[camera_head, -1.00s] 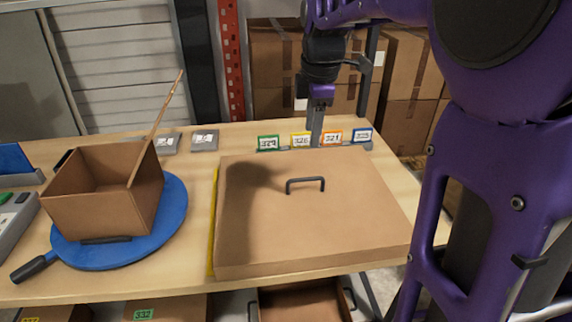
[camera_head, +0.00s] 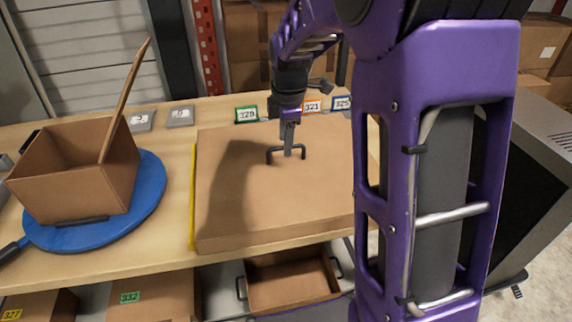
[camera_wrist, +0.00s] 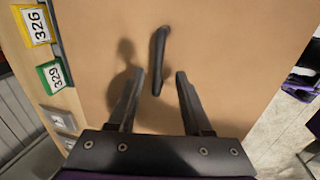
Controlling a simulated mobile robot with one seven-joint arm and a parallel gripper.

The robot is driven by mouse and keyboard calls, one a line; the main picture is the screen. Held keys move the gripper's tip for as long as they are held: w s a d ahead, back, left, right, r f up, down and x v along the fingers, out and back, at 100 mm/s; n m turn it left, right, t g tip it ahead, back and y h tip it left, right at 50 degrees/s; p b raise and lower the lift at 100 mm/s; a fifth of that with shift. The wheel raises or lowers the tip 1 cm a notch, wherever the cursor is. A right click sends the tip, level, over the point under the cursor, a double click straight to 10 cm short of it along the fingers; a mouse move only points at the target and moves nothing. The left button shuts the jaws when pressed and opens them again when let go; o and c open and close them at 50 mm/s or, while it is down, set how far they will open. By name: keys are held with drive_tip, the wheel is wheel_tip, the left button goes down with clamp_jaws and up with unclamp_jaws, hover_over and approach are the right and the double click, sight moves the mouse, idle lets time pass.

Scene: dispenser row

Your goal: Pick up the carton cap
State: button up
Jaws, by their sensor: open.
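The carton cap (camera_head: 265,205) is a wide, flat brown lid lying on the wooden table, with a black bar handle (camera_head: 271,158) on its top. My gripper (camera_head: 288,150) is over the handle and pointing down. In the wrist view, my gripper (camera_wrist: 160,75) is open, its two dark fingers apart. The near end of the handle (camera_wrist: 160,48) shows between the fingers, with its bar running away from them. The head view does not show clearly how far the fingers reach down beside the handle. The cap (camera_wrist: 220,50) fills most of the wrist view.
An open box (camera_head: 75,185) holding a wooden stick (camera_head: 125,100) stands on a blue round board (camera_head: 150,190) at the left. Numbered tags, such as the green one (camera_head: 246,114), line the back edge. A yellow strip (camera_head: 193,200) runs along the cap's left side.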

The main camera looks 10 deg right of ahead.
sight(286, 161)
drive_tip(key=f, duration=0.1)
drive_tip(key=w+f, duration=0.1)
drive_tip(key=f, duration=0.1)
drive_tip(key=shift+f, duration=0.2)
clamp_jaws()
idle(1.2)
